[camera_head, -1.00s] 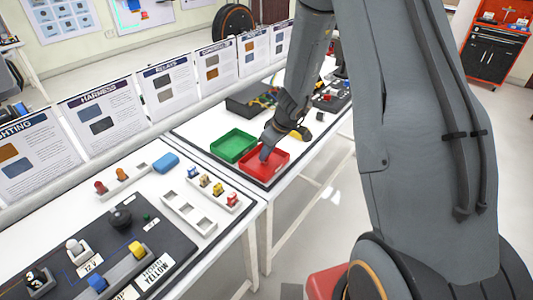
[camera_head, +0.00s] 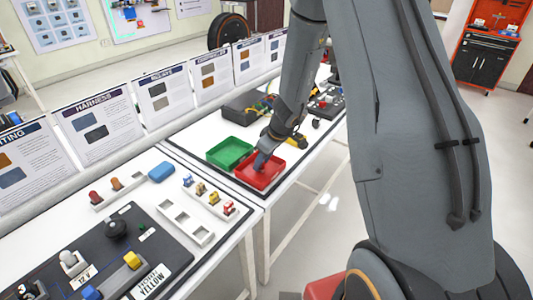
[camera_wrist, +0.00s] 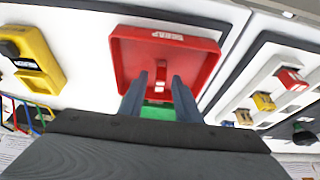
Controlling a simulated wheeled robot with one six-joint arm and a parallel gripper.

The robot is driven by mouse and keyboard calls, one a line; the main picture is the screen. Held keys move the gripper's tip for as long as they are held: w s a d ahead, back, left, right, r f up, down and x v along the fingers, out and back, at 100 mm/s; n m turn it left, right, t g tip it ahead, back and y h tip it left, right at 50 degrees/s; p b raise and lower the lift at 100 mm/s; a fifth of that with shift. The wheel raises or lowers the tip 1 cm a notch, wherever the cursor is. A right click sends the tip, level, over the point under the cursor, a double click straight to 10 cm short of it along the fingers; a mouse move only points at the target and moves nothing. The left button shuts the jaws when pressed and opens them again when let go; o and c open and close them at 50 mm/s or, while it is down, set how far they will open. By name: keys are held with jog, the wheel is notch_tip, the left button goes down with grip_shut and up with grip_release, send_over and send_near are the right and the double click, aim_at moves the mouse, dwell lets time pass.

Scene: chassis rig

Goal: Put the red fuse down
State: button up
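The red fuse (camera_wrist: 161,72) shows in the wrist view inside the red tray (camera_wrist: 205,62), which has a "SCRAP" label. It lies in line with the gap between my fingertips. My gripper (camera_wrist: 159,84) has its two fingers apart, with clear space on each side of the fuse. In the head view my gripper (camera_head: 261,161) reaches down into the red tray (camera_head: 275,179), and the fuse there is hidden by it. How far the fingertips are above the tray floor is hard to tell.
A green tray (camera_head: 230,152) stands directly left of the red one. Another red fuse (camera_head: 229,209) sits in a white holder beside yellow and blue ones. A yellow device (camera_wrist: 37,60) lies beside the red tray. The table edge is close on the right.

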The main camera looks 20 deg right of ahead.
jog(key=b+v, duration=0.1)
jog(key=v, duration=1)
jog(key=s+a+r+m+g+h, duration=0.1)
jog(key=s+m, duration=0.2)
jog(key=s, duration=0.7)
jog(key=s+a+r+m+g+h, duration=0.1)
jog(key=s+m, duration=0.3)
jog(key=s, duration=0.7)
jog(key=shift+s+a+r+g+h, duration=0.3)
jog(key=shift+a+r+g, duration=0.15)
jog(key=shift+r, duration=0.3)
